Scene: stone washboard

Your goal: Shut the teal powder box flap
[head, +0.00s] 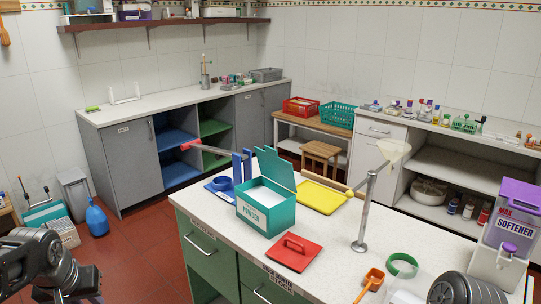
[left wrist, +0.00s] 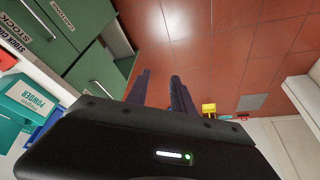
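The teal powder box (head: 266,214) stands on the white-topped island counter, labelled POWDER, with white powder inside. Its teal flap (head: 276,168) is open and stands up at the back of the box. The box also shows tilted at the left edge of the left wrist view (left wrist: 32,98). My left gripper (left wrist: 160,75) has its two dark fingers apart with nothing between them, above the red floor and away from the box. In the head view my left arm is low at the left edge. My right arm shows at the bottom right, its gripper out of frame.
Around the box are a red lid with a handle (head: 294,252), a yellow tray (head: 322,197), a blue holder (head: 221,184) and a metal stand (head: 363,220). A green ring (head: 403,265), an orange scoop (head: 372,281) and a purple-lidded softener box (head: 511,217) are at right.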

